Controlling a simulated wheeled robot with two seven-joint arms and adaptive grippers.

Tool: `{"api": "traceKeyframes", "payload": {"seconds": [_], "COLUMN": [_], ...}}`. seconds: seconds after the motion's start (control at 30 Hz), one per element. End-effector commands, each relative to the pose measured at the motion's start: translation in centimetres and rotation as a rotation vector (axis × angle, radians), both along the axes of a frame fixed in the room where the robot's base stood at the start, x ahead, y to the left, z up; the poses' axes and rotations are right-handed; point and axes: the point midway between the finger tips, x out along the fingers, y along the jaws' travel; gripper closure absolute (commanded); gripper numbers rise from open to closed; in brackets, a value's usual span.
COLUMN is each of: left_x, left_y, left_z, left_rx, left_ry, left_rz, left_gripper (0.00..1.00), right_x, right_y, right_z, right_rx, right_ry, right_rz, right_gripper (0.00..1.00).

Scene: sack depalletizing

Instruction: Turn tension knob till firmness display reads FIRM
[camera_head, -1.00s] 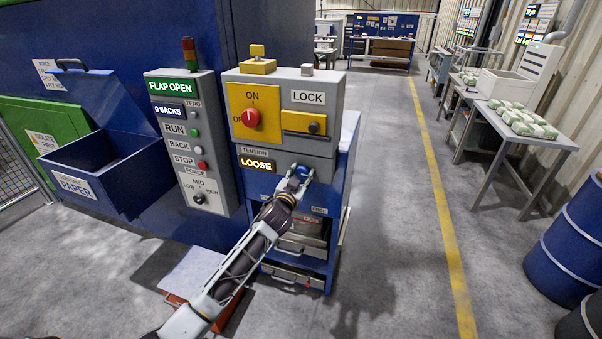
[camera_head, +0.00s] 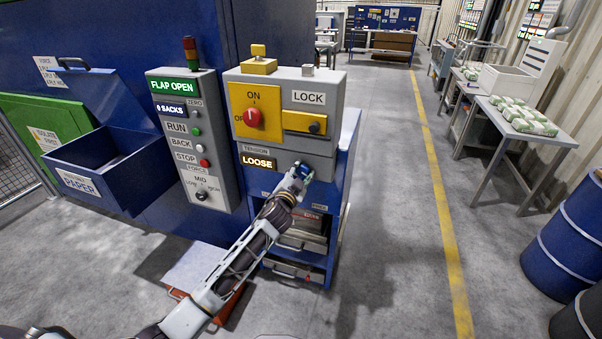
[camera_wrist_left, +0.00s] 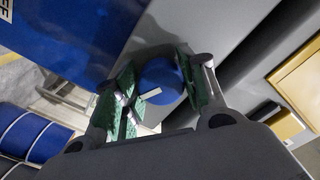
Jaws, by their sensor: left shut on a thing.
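The firmness display (camera_head: 258,162) reads LOOSE in lit letters on the grey control box, under the TENSION label. The blue tension knob (camera_head: 306,173) is on the same box, to the right of the display. In the left wrist view the knob (camera_wrist_left: 160,82) is round and blue with a white pointer mark. My left gripper (camera_head: 299,178) is at the knob, its arm reaching up from below. In the wrist view its green-padded fingers (camera_wrist_left: 157,88) are on both sides of the knob, shut on it. My right gripper is not in view.
Above the knob are a red rotary switch (camera_head: 253,118) and a yellow LOCK latch (camera_head: 305,123). A button panel (camera_head: 193,140) stands to the left, its top display reading FLAP OPEN. A blue bin (camera_head: 92,180) is farther left.

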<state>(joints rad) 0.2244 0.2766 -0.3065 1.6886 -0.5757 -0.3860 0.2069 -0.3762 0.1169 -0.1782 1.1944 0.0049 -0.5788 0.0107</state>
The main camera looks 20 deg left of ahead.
Motion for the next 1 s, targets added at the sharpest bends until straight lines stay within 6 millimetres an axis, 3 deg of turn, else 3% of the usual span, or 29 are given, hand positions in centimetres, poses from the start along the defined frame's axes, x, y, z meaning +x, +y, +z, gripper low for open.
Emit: {"api": "traceKeyframes", "payload": {"seconds": [0.27,0.3,0.47,1.0], "left_x": [-0.01,-0.01,-0.01,-0.51], "left_y": [-0.04,-0.04,-0.03,0.01], "left_z": [-0.06,-0.06,-0.05,-0.13], "left_rx": [0.000,0.000,0.000,0.000], "left_ry": [0.001,0.001,0.001,0.001], "left_rz": [-0.001,-0.001,-0.001,0.000], "left_gripper": [0.82,0.56,0.37,0.37], "right_x": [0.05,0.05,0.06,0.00], "right_y": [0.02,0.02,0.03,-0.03], "right_z": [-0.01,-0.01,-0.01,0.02], "right_rx": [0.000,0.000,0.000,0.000], "right_ry": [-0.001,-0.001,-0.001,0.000], "right_rz": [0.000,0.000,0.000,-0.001], "right_gripper": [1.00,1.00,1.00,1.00]}}
